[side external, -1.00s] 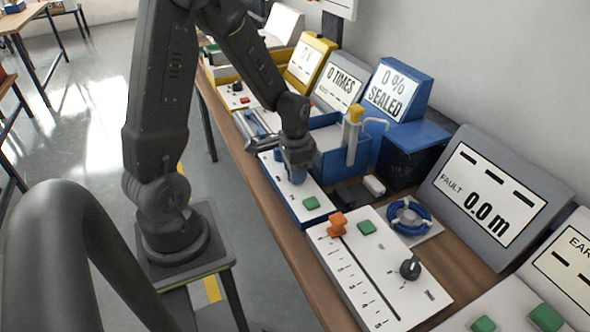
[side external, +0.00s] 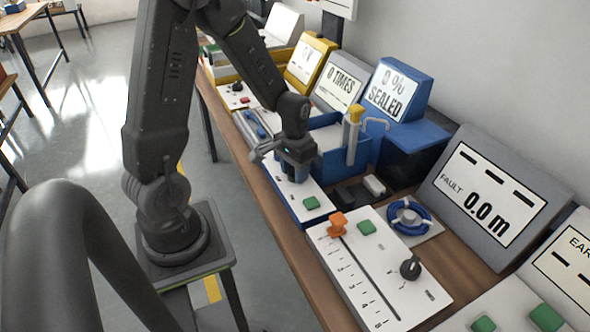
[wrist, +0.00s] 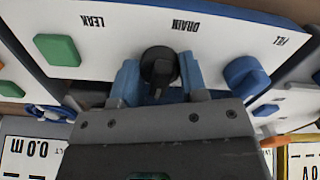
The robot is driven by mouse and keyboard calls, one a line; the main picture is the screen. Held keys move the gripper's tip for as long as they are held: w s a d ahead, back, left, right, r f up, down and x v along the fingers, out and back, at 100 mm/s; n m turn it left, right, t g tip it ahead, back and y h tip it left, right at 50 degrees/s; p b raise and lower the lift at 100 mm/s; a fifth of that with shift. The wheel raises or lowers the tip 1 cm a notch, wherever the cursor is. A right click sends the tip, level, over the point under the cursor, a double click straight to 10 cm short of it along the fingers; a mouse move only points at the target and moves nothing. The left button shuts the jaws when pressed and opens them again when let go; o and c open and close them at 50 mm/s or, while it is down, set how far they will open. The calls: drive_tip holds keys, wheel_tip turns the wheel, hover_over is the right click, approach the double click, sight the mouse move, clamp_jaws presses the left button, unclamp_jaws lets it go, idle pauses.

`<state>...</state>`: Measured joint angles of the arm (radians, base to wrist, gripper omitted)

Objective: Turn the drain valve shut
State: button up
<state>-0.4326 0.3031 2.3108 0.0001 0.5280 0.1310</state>
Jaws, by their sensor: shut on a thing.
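The drain valve is a black round knob (wrist: 158,64) on a white panel, close to the upside-down DRAIN label (wrist: 186,26) in the wrist view. My gripper (wrist: 160,78) has its two blue fingers shut on this knob, one on each side. In the side external view my gripper (side external: 296,175) points down at the white panel (side external: 310,190), and the knob is hidden behind the fingers. A blue knob (wrist: 245,76) near the FILL label stands right of my gripper in the wrist view, apart from it.
A green button (side external: 311,203) sits on the same panel. A blue bin (side external: 335,158) with an upright yellow-topped tool (side external: 354,125) stands close behind my gripper. A slider panel (side external: 375,270) with an orange handle is nearer the camera. The display reads 0 % SEALED (side external: 388,92).

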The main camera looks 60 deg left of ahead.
drive_tip(key=shift+n, duration=0.6)
drive_tip(key=o, duration=0.9)
wheel_tip(320, 180, up, 14)
drive_tip(key=shift+f, duration=0.1)
drive_tip(key=s+d+r+m+t, duration=0.1)
drive_tip(key=s+d+r+t, duration=0.1)
drive_tip(key=s+d, duration=0.1)
drive_tip(key=s+d+r+m+t, duration=0.1)
drive_tip(key=s+d+r+m, duration=0.1)
drive_tip(key=d, duration=0.4)
drive_tip(key=s+d+r+m+t, duration=0.1)
drive_tip(key=s+d+r+t, duration=0.1)
drive_tip(key=s+d+r, duration=0.1)
drive_tip(key=shift+s+d+m+t, duration=0.3)
drive_tip(key=shift+s+d, duration=0.4)
drive_tip(key=shift+s, duration=0.15)
